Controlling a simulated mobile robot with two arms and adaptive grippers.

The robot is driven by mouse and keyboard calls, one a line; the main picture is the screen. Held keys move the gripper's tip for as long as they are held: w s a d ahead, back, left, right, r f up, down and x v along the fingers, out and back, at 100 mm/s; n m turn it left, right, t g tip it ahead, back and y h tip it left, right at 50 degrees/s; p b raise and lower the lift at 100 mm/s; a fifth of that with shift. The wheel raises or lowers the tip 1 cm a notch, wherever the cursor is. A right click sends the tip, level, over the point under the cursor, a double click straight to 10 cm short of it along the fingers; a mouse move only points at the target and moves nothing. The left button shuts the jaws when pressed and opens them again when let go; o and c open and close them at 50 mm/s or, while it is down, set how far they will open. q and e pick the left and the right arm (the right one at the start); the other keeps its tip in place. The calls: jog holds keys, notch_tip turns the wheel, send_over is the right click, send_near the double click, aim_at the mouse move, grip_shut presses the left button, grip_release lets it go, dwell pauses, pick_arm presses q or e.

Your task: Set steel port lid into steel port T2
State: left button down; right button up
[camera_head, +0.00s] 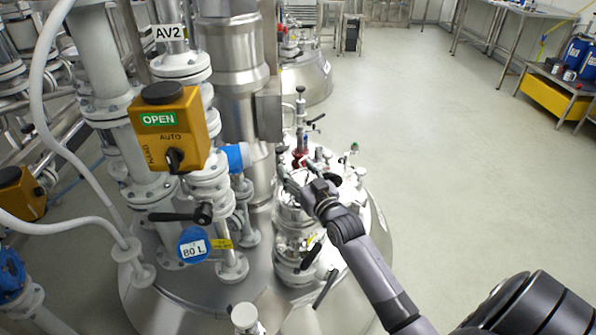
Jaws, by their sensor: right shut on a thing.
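My right gripper (302,188) reaches in from the lower right and is over the top of a steel port (296,238) on the domed reactor vessel. It is shut on a shiny steel piece at the port's top, which looks like the steel port lid (287,200). The hand partly covers the lid, and I cannot tell whether it is seated or held just above the rim. No T2 label is readable. My left gripper is not in view.
Pipes and flanged valves crowd the left, with a yellow valve box (168,128) marked OPEN under an AV2 sign. Small fittings with dark handles stand on the vessel (180,312) behind the hand. The floor (450,170) to the right is clear.

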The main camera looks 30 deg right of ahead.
jog(key=shift+r, duration=0.2)
jog(key=shift+p, duration=0.35)
jog(key=shift+f, duration=0.15)
dwell(0.5)
jog(key=shift+f+b, duration=0.8)
jog(key=shift+f, duration=0.35)
jog(key=shift+f, duration=0.1)
jog(key=shift+f, duration=0.15)
